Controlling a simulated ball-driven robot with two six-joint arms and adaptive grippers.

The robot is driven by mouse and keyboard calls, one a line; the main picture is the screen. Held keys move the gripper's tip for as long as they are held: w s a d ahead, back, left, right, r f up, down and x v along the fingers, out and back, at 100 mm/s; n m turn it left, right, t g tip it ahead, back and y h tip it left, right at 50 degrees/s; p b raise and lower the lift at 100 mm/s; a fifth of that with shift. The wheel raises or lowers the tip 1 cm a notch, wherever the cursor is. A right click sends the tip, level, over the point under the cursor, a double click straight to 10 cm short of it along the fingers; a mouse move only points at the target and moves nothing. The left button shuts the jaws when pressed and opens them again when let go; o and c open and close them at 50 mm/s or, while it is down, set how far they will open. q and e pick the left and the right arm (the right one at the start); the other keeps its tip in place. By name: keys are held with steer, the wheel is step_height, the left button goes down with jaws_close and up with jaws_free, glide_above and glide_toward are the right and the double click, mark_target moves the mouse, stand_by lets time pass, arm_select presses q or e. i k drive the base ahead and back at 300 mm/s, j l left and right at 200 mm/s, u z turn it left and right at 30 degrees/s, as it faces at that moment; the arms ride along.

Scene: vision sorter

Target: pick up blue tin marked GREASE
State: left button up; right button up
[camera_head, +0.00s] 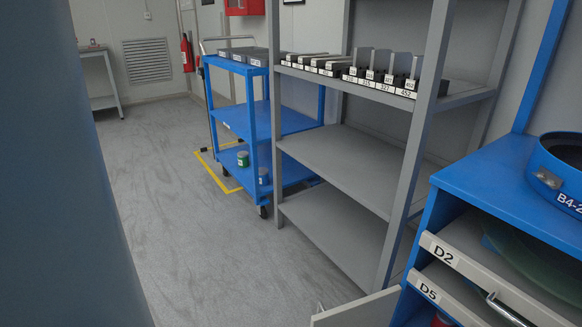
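A small blue-grey tin (263,176) stands on the bottom shelf of a blue cart (262,118), near the cart's front post. A green tin (243,159) with a pale label stands just behind it to the left. Both are small and far off, and I cannot read their labels. I cannot confirm which tin is marked GREASE. Neither of my grippers shows in this view.
A grey shelf unit (345,165) with labelled blocks on top stands right of the cart. A blue cabinet (505,185) with drawers D2 and D5 is at the near right. A pale panel (358,308) juts out low in front. The grey floor (165,190) left of the cart is clear.

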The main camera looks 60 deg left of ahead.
mark_target(263, 172)
steer(key=j+u, duration=0.1)
steer(key=u, duration=2.05)
